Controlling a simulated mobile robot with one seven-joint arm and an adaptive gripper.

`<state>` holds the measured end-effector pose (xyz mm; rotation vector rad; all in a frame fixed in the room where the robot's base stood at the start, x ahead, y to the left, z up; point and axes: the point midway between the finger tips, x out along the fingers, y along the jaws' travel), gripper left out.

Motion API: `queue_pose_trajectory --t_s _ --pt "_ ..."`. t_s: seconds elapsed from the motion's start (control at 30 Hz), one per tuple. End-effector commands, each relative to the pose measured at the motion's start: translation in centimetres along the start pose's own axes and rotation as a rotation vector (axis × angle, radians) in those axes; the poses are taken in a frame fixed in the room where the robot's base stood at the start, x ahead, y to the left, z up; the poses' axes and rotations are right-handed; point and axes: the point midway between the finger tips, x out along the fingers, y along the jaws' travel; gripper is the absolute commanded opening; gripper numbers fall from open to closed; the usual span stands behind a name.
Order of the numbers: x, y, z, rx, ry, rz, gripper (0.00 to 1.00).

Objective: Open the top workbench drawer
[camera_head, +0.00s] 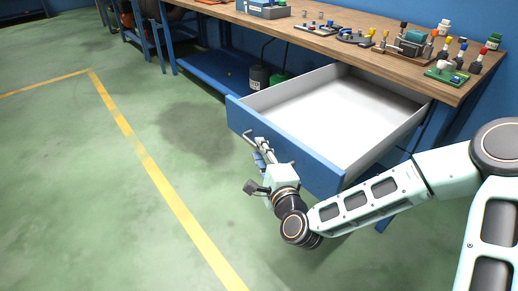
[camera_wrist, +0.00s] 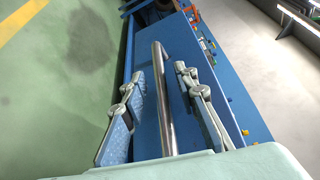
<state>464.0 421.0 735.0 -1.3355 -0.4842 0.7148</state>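The top workbench drawer (camera_head: 285,144) is pulled well out from under the wooden worktop, and its pale inside looks empty. Its blue front faces my arm. A silver bar handle (camera_wrist: 160,85) on the drawer front shows in the wrist view, running between my two fingers. In the head view only part of the handle (camera_head: 248,137) shows. My gripper (camera_head: 262,150) is at the drawer front, at the handle. In the wrist view my gripper (camera_wrist: 162,100) is open, with a finger on each side of the bar and visible gaps between them.
The worktop (camera_head: 300,20) carries a circuit board (camera_head: 446,75), several screwdrivers, jars and small devices. Dark and green containers (camera_head: 260,78) stand on the blue lower shelf behind the drawer. The green floor with a yellow line (camera_head: 145,160) is clear at left.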

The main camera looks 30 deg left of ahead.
Motion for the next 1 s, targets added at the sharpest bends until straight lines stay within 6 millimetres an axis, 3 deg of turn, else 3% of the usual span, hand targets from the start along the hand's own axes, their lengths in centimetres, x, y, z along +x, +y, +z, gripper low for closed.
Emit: queue_pose_trajectory --t_s 0.2,0.4,1.0 --pt "-3.6 0.0 0.0 0.0 -0.001 0.001 0.27" --pt "-5.6 0.0 0.0 0.0 0.0 0.0 0.27" --pt "-6.0 0.1 0.0 0.005 0.0 0.0 0.27"
